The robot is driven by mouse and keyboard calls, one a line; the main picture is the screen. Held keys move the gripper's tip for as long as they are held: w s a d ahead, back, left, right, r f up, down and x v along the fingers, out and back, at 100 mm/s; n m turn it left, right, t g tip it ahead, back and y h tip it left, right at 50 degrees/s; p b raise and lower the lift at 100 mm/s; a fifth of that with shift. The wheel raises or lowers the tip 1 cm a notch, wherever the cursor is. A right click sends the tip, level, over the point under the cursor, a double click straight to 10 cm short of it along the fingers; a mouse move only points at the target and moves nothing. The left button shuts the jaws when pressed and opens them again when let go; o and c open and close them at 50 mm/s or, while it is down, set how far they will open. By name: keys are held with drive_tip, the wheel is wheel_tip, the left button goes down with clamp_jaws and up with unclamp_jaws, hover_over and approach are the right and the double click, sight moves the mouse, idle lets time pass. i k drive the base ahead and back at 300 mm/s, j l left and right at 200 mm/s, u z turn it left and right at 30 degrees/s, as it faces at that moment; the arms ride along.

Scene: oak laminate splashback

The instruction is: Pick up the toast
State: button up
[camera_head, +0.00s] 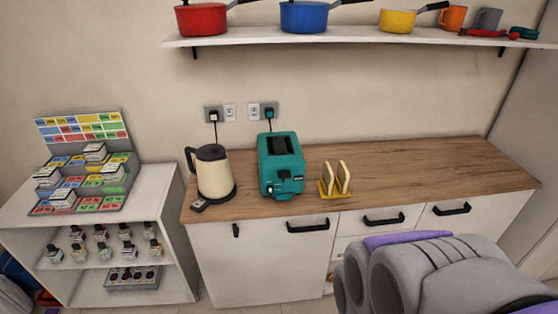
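Two slices of toast (343,177) stand upright side by side in a small yellow rack (324,194) near the front edge of the wooden counter. The rack is just right of the teal toaster (281,164). My arm shows large and grey with purple parts at the lower right, in front of the cabinets. The fingers of my gripper cannot be made out in this view, and no contact with the toast shows.
A cream kettle (213,173) stands left of the toaster. The wooden counter (430,162) is clear to the right of the toast. A shelf (350,35) with pots and mugs hangs above. A white unit (165,225) with small bottles stands at the left.

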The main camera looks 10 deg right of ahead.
sight(343, 173)
drive_tip(key=i+l, duration=0.1)
drive_tip(key=i, duration=0.8)
drive_tip(key=l+z, duration=0.05)
